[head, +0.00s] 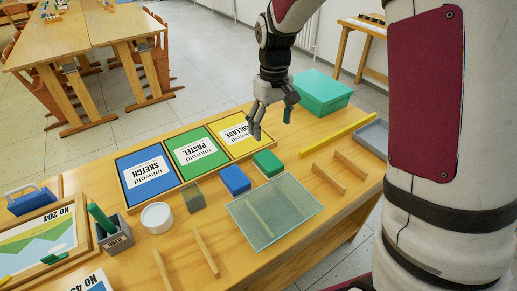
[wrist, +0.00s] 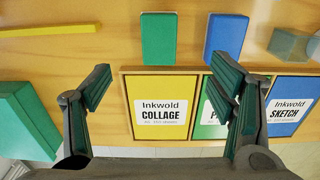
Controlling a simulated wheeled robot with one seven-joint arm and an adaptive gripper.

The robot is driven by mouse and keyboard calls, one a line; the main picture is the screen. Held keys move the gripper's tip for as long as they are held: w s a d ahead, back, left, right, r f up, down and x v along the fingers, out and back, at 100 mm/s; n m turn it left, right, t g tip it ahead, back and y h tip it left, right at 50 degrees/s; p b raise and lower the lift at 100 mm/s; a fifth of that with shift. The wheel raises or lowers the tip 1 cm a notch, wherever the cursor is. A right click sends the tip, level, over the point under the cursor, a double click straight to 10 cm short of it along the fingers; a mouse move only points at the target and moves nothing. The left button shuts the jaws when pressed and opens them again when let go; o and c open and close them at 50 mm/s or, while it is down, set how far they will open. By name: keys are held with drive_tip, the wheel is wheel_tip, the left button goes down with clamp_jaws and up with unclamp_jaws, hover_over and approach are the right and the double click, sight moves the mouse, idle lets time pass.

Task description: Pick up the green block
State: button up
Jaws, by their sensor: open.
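The green block (head: 268,163) lies on the wooden table, just right of a blue block (head: 235,180). In the wrist view the green block (wrist: 158,38) is at the top, ahead of the fingers, with the blue block (wrist: 226,38) to its right. My gripper (head: 272,120) is open and empty above the yellow COLLAGE pad, at the table's back edge. In the wrist view my gripper (wrist: 165,95) has its fingers wide apart, with the COLLAGE pad (wrist: 160,108) between and below them. The green block is apart from both fingers.
A glass panel (head: 275,211) lies in front of the blocks. Wooden strips (head: 327,178) and a yellow bar (head: 337,135) are to the right. A green box (head: 321,92) stands behind. A greenish cube (head: 193,196) and a round white tin (head: 157,217) sit left.

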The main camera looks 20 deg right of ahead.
sight(268, 160)
drive_tip(key=f, duration=1)
drive_tip(key=w+f, duration=0.1)
drive_tip(key=f, duration=0.4)
drive_tip(key=shift+f+b, duration=0.2)
drive_tip(key=shift+b, duration=0.1)
drive_tip(key=c, duration=1.3)
